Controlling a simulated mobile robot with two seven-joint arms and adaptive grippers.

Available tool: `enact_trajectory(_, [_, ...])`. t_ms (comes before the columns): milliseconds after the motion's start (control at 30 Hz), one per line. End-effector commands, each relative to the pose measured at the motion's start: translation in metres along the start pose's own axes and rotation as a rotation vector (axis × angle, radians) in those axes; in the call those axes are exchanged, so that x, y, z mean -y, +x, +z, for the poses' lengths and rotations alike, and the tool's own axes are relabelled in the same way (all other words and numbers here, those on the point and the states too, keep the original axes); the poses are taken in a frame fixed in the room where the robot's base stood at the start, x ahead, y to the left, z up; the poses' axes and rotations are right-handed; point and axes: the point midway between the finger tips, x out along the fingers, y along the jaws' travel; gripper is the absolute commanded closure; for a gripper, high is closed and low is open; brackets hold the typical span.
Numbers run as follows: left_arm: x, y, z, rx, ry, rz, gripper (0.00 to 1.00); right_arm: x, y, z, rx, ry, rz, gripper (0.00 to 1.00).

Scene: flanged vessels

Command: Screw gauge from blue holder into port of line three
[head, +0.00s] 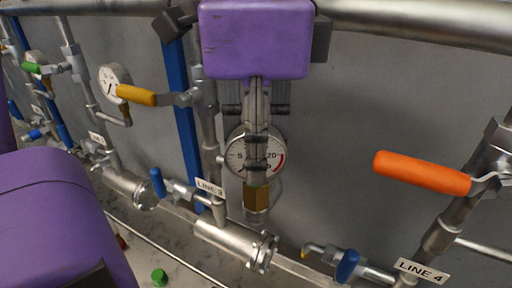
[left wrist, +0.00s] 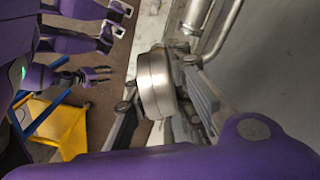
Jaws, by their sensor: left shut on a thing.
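My left gripper (head: 256,150) hangs fingers-down in the middle of the head view, shut on the gauge (head: 240,160). The gauge has a round white dial with a red mark and a brass fitting (head: 257,197) pointing down. Its silver case (left wrist: 155,85) sits between the fingers in the left wrist view. The LINE 3 label (head: 210,187) is just left of the fitting, and the flanged pipe of line three (head: 235,245) runs below. I cannot tell whether the fitting touches the port. No blue holder is identifiable. My right gripper (left wrist: 100,74) looks open, small in the left wrist view.
A yellow-handled valve (head: 136,95) and another gauge (head: 114,82) stand left. An orange-handled valve (head: 422,172) and the LINE 4 label (head: 422,271) are right. A blue-handled valve (head: 158,182) is near line three. A thick pipe (head: 420,22) crosses the top.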

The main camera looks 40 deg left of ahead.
Motion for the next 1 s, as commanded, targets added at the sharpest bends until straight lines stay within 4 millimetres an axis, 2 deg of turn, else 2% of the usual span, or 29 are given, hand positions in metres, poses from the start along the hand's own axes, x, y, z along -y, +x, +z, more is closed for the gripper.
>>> enact_trajectory(67, [0.000, 0.000, 0.000, 0.000, -0.002, 0.000, 1.00, 0.000, 0.000, 0.000, 0.000, 0.000, 0.000, 0.52])
enact_trajectory(100, [0.000, 0.000, 0.000, 0.000, -0.002, 0.000, 0.75, 0.000, 0.000, 0.000, 0.000, 0.000, 0.000, 0.52])
enact_trajectory(233, [0.000, 0.000, 0.000, 0.000, -0.003, 0.000, 0.58, 0.000, 0.000, 0.000, 0.000, 0.000, 0.000, 0.52])
enact_trajectory(533, [0.000, 0.000, 0.000, 0.000, -0.005, 0.000, 0.57, -0.001, 0.000, 0.002, 0.003, -0.002, 0.001, 0.52])
enact_trajectory(667, [0.000, -0.009, 0.000, 0.000, -0.005, -0.003, 0.57, -0.001, 0.000, 0.002, 0.002, -0.001, 0.001, 0.52])
enact_trajectory(767, [0.000, -0.026, -0.001, -0.003, -0.006, -0.003, 0.57, -0.001, 0.000, 0.001, 0.002, -0.001, 0.000, 0.52])
enact_trajectory(1000, [0.000, -0.078, -0.001, -0.002, -0.005, -0.003, 0.57, 0.000, 0.000, 0.001, 0.002, 0.000, 0.000, 0.52])
